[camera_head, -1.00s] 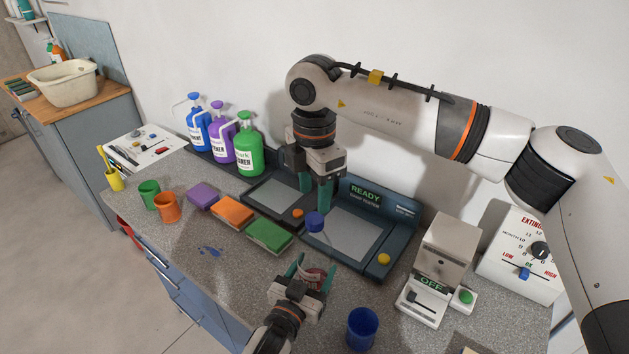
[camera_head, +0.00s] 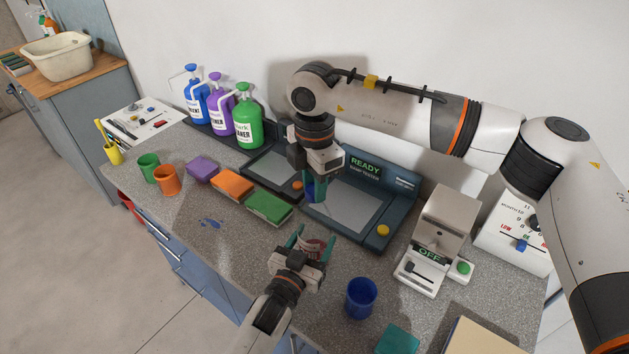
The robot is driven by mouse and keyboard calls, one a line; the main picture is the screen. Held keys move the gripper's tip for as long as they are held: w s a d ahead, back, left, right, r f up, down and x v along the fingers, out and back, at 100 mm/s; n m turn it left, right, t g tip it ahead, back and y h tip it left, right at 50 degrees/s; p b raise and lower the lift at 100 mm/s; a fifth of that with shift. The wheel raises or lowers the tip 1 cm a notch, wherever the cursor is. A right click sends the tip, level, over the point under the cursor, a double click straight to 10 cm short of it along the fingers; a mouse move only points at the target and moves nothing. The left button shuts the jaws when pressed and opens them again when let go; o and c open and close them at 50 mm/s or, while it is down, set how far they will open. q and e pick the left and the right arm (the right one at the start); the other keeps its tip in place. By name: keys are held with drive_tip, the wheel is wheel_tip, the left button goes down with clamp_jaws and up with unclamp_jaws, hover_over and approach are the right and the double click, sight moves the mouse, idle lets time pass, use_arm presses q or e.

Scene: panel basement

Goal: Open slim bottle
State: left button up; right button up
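A tester with a READY display (camera_head: 367,166) stands behind the grippers. A grey device marked OFF (camera_head: 431,251) and a blue cup (camera_head: 361,298) are to the right. Sponges (camera_head: 233,184), small cups (camera_head: 166,179) and cleaner bottles (camera_head: 248,116) are to the left.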

drive_tip(key=n, duration=0.7)
drive_tip(key=shift+c, duration=0.3)
drive_tip(key=n, duration=0.6)
drive_tip(key=shift+n, duration=0.4)
drive_tip(key=n, duration=0.8)
drive_tip(key=shift+r+n, duration=0.1)
drive_tip(key=shift+n, duration=0.3)
drive_tip(key=n, duration=0.6)
drive_tip(key=shift+n, duration=0.3)
drive_tip(key=n, duration=0.6)
drive_tip(key=shift+n, duration=0.3)
drive_tip(key=n, duration=0.6)
drive_tip(key=shift+n, duration=0.3)
drive_tip(key=n, duration=0.6)
drive_tip(key=shift+n, duration=0.3)
drive_tip(key=n, duration=0.5)
drive_tip(key=shift+r, duration=0.2)
drive_tip(key=shift+r, duration=0.95)
